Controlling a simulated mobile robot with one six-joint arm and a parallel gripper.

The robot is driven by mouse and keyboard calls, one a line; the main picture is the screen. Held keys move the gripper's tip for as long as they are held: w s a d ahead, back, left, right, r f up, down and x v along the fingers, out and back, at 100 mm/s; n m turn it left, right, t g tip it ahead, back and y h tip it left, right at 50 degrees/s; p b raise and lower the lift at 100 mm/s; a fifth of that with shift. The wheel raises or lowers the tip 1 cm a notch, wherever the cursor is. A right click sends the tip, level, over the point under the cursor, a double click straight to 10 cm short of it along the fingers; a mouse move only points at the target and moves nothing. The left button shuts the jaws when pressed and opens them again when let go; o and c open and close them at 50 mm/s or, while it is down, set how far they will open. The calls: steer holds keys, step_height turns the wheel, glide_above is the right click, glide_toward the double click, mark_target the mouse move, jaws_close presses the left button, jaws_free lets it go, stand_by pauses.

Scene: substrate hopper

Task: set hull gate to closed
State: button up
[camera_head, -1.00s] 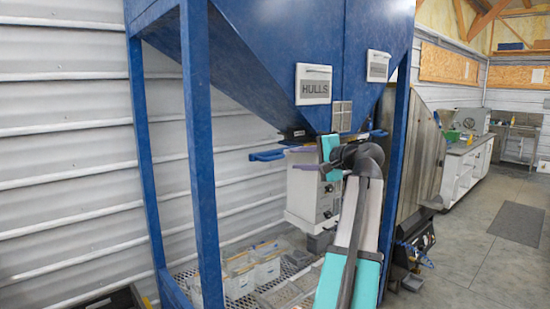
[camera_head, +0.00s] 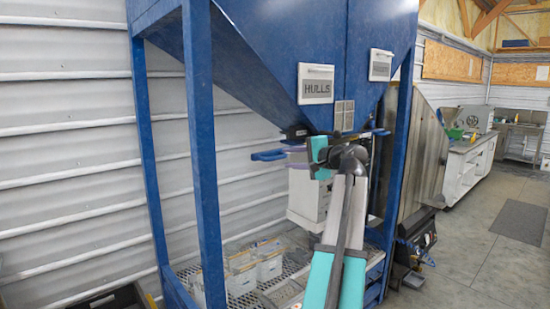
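The hull hopper is the blue funnel with the HULLS label (camera_head: 316,87). Under its lower end is a dark gate outlet (camera_head: 297,132). A blue handle (camera_head: 268,155) sticks out to the left below it, seemingly the hull gate's handle. My teal and dark wrist hides the area to the right. I cannot tell whether the fingers touch the handle or how far they are apart. The gate plate itself is hidden.
A second labelled blue hopper (camera_head: 380,65) stands to the right, with another dark handle at its outlet. A white box (camera_head: 305,195) hangs below the outlets. Blue frame posts (camera_head: 202,160) stand around. Bins (camera_head: 268,262) sit on the mesh shelf below. Floor at right is open.

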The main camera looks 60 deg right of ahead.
mark_target(278, 158)
steer(key=p+x, duration=0.2)
steer(key=x, duration=0.6)
steer(key=shift+w, duration=0.2)
jaws_close()
